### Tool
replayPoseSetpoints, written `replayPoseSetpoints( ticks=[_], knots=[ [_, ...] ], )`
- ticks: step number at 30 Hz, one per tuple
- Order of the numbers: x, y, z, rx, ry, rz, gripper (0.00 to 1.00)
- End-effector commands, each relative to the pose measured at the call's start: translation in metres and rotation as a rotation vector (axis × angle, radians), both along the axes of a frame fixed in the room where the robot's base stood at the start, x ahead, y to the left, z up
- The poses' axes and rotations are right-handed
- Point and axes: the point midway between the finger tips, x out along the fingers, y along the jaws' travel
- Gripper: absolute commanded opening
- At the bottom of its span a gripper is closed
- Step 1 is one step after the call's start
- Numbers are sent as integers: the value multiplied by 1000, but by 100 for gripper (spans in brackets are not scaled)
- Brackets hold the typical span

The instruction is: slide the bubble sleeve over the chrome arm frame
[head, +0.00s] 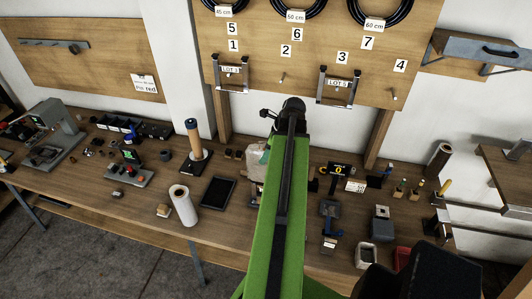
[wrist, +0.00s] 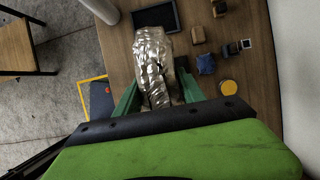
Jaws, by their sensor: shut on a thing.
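The bubble sleeve (wrist: 155,65) is a crinkled, shiny, silvery piece in the wrist view. It stands between the two green fingers of my gripper (wrist: 158,94), which is shut on it. In the head view the sleeve (head: 255,160) shows as a pale patch left of my green arm, over the back part of the workbench. My arm hides most of the gripper there. I cannot pick out the chrome arm frame for certain; two metal U-shaped holders with LOT labels, one at left (head: 231,72) and one at right (head: 338,88), hang on the pegboard.
The long wooden workbench (head: 120,200) is crowded. A small vise (head: 330,212) and a grey block (head: 381,222) are at right.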

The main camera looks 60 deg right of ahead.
Motion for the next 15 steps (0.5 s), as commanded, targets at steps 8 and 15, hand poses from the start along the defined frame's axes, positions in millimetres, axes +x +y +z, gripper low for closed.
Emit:
replayPoseSetpoints(
  ticks=[8,15],
  knots=[
    [1,1,-27,0,0,1,0],
    [1,1,-47,0,0,2,0]
  ],
)
